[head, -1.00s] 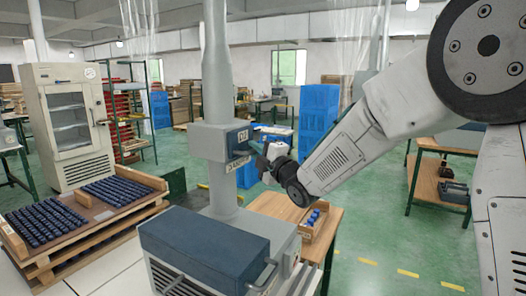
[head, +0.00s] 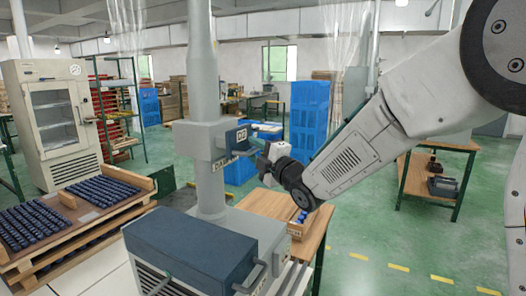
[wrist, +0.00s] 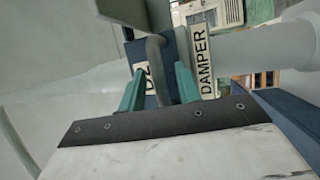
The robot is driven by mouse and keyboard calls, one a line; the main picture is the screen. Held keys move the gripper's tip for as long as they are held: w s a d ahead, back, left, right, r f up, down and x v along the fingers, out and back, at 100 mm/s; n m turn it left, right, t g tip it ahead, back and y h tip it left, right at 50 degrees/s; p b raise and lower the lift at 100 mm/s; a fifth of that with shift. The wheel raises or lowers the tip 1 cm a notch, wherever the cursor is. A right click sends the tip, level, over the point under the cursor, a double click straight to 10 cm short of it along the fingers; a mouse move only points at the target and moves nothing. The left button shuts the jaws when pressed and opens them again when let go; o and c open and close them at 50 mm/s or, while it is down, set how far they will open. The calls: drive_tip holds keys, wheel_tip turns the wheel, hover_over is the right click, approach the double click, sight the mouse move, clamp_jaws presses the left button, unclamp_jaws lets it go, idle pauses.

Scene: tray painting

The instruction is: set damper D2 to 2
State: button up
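Damper D2 is a grey box (head: 205,148) on the upright grey pipe, with a dark blue face on its right side. A "D2" label (head: 241,136) and a "DAMPER" label (wrist: 204,60) are on it. In the wrist view its grey bar handle (wrist: 158,65) stands out from the blue face. My gripper (wrist: 158,88) has two green fingers, one on each side of the handle. The fingers look apart from it, with narrow gaps. In the head view my gripper (head: 257,161) is at the damper's right side. The handle's setting cannot be read.
A grey machine with a dark blue top (head: 195,245) stands below the pipe. A wooden table (head: 265,206) with a small box of blue pieces is behind it. Trays of dark pieces (head: 95,205) lie at left. Blue crates (head: 308,115) stand behind.

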drive_tip(key=shift+s+d, duration=0.1)
drive_tip(key=v, duration=0.7)
drive_tip(key=shift+s+d, duration=0.15)
drive_tip(key=shift+s, duration=0.1)
